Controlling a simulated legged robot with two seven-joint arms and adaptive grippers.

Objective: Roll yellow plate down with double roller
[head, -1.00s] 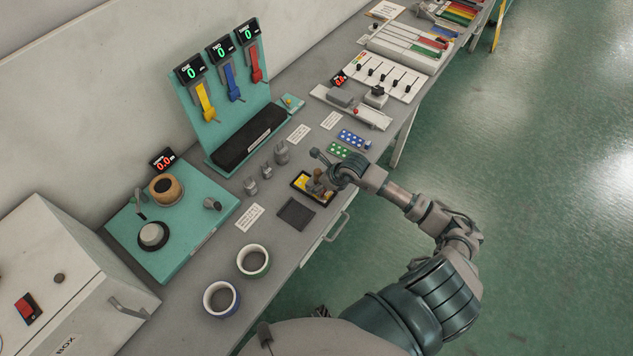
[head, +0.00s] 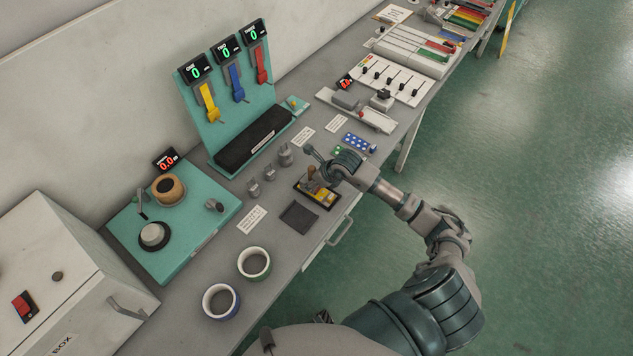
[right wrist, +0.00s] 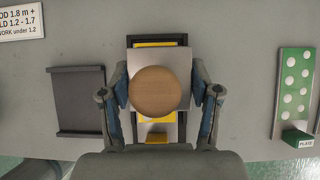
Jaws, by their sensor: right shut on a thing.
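The yellow plate (head: 326,196) lies in a dark tray near the table's front edge. A tool with a round wooden knob (right wrist: 155,92) sits above this grey piece. It appears to be the roller, but its rollers are hidden. My right gripper (head: 321,172) is over the back part of the tray. In the right wrist view its fingers (right wrist: 158,98) are on both sides of the tool, shut on it. My left gripper is out of view.
A dark grey pad (head: 299,217) lies left of the tray. A green dotted plate (right wrist: 296,85) lies to its right, in a holder. Small metal weights (head: 269,173) stand behind. Two cups (head: 254,263) stand at the front left. A drawer handle (head: 341,230) projects below the edge.

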